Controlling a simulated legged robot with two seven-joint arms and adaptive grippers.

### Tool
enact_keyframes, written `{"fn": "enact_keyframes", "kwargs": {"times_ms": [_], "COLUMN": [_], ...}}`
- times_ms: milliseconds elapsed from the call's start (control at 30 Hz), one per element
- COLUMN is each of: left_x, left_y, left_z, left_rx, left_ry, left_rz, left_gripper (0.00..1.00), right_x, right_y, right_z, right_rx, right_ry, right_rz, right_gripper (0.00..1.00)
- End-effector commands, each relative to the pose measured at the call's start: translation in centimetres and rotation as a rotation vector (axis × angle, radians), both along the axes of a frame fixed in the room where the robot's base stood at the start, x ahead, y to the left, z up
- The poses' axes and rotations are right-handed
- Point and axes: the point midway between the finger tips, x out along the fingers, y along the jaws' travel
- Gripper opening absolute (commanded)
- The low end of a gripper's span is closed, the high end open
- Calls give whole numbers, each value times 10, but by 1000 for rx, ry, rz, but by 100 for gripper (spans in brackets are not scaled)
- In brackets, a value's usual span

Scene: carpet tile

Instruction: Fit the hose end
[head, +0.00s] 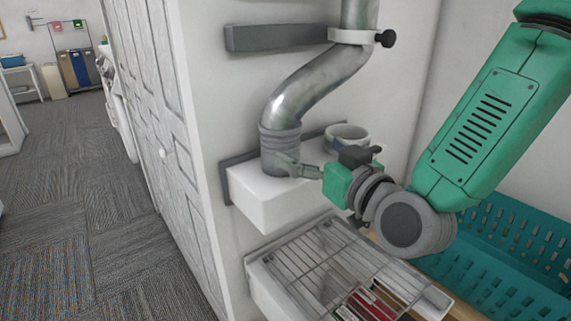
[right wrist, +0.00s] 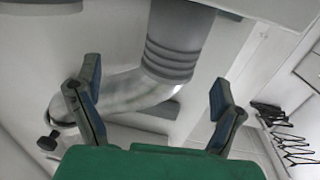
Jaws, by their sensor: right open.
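The hose is a silver metal pipe (head: 318,82) that bends down to a grey ribbed end (head: 279,145). The ribbed end meets the top of a white wall box (head: 268,199); I cannot tell whether it is seated in it or only rests there. A short grey and white ring (head: 347,136) stands on the box to the right. My right gripper (head: 291,166) is at the lower right of the ribbed end. In the right wrist view its fingers (right wrist: 155,84) are spread, with the ribbed end (right wrist: 172,55) showing between them. My left gripper is out of view.
A clamp with a black knob (head: 386,38) holds the pipe above, beside a grey wall bar (head: 275,37). A wire rack (head: 325,265) lies below the box. A teal basket (head: 510,262) stands at the right. Carpet floor (head: 80,200) is open at the left.

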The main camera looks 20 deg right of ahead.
Motion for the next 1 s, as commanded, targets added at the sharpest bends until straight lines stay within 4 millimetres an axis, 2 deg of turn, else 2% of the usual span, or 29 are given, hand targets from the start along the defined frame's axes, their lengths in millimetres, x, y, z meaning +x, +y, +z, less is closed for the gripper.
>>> {"fn": "enact_keyframes", "kwargs": {"times_ms": [133,367,600,733,933,967,1000], "left_x": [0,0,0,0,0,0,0], "left_y": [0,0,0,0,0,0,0], "left_z": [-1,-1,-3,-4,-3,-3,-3], "left_rx": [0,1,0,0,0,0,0], "left_ry": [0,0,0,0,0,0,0], "left_rz": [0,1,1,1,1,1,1], "left_gripper": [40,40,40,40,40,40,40], "right_x": [20,36,70,77,77,77,77], "right_y": [9,11,20,23,26,26,26], "right_z": [1,2,4,5,6,6,6], "right_rx": [-4,-1,2,1,-1,-2,-2], "right_ry": [0,-1,-1,0,1,1,1], "right_rz": [1,1,0,1,2,1,1], "right_gripper": [88,88,88,88,88,81,67]}}
